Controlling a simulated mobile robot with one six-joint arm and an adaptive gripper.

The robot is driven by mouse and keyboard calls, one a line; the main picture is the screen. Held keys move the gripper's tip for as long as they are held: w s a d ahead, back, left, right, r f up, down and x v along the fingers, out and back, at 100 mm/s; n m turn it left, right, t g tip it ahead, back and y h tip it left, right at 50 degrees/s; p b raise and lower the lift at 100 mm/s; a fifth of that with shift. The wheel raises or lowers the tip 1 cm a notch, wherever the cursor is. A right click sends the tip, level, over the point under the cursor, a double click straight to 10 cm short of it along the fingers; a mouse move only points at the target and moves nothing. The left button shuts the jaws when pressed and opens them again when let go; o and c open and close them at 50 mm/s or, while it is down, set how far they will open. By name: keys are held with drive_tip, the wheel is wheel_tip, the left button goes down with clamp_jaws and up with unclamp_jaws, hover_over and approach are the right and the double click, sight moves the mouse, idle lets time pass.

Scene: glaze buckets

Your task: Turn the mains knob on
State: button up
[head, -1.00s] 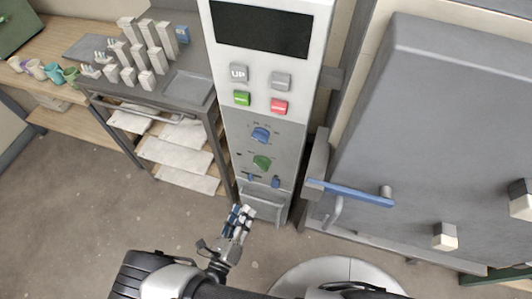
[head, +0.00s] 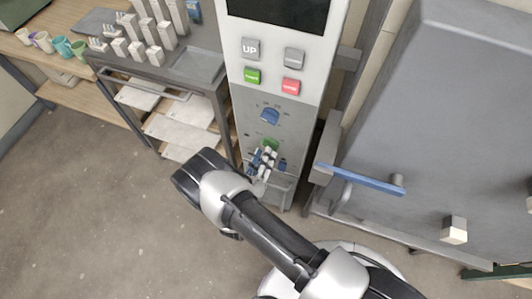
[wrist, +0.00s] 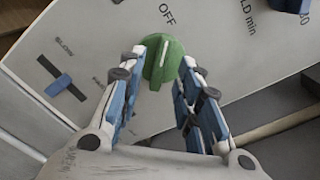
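The green knob (wrist: 163,63) sits on the grey control panel, with "OFF" printed beside it in the wrist view. A white line on it runs roughly toward the "OFF" print. My gripper (wrist: 162,78) is open, with its two blue-and-grey fingers on either side of the knob. I cannot tell whether either finger touches it. In the head view my gripper (head: 264,155) is in front of the lower panel and partly hides the green knob (head: 271,144).
A blue knob (head: 270,116) is above the green one. A blue slider (wrist: 62,84) marked "SLOW" is beside it. Green (head: 252,76) and red (head: 291,87) buttons are higher up. A grey door with a blue handle (head: 361,179) stands to the right.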

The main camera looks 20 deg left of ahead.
drive_tip(key=shift+w, duration=1)
clamp_jaws()
